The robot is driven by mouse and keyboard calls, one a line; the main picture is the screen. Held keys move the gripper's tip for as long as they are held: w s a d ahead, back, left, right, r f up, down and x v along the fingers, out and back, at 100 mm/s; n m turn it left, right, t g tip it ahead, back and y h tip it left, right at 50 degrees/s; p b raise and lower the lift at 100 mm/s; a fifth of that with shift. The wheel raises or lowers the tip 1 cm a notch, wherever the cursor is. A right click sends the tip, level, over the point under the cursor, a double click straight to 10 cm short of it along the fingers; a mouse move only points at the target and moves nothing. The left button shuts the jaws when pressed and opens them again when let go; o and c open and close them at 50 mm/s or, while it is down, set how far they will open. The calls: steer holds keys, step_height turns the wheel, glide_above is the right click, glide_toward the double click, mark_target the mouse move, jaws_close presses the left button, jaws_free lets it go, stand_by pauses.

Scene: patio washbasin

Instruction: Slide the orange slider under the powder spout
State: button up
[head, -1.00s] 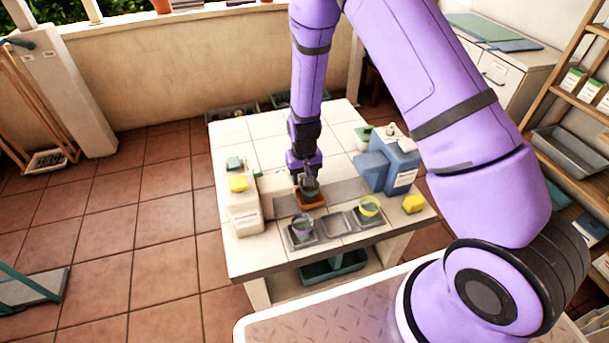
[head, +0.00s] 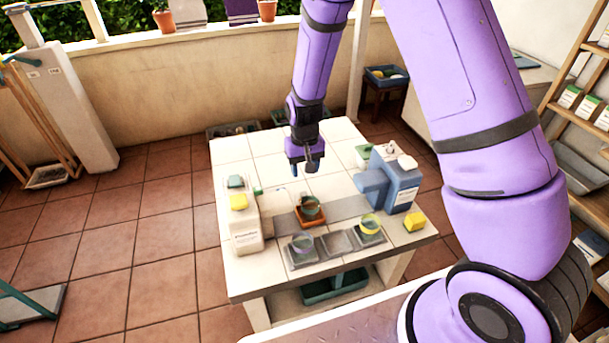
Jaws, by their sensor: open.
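The orange slider (head: 299,221) sits on a grey strip (head: 345,208) across the white-tiled table. A dark green cup (head: 311,208) stands on it. My gripper (head: 303,170) is open and empty, above and behind the slider, apart from it. A blue dispenser (head: 400,185) stands at the right end of the strip, with a block jutting left. A cream dispenser (head: 246,227) with a yellow part stands at the left end. I cannot read their labels well enough to tell which has the powder spout. The slider is between them, apart from both.
A yellow block (head: 414,221) lies at the right front. The table's back tiles are mostly clear.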

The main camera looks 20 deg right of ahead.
steer(key=shift+r, duration=0.2)
steer(key=c, duration=0.3)
steer(key=d+m, duration=0.1)
steer(key=m, duration=0.1)
steer(key=d+m, duration=0.2)
steer(key=d+m+y, duration=0.1)
steer(key=m, duration=0.1)
steer(key=shift+s+d+f+g, duration=0.1)
steer(key=shift+d+f+g, duration=0.2)
steer(key=shift+g, duration=0.1)
jaws_close()
steer(key=d+m+y, duration=0.3)
steer(key=d+m, duration=0.3)
steer(key=m, duration=0.6)
steer(key=shift+t, duration=0.4)
steer(key=x, duration=0.9)
steer(key=shift+w+f, duration=0.1)
steer(key=shift+w, duration=0.3)
steer(key=a, duration=0.3)
steer(key=shift+a+f, duration=0.15)
steer(key=shift+f, duration=0.05)
steer(key=shift+a, duration=0.5)
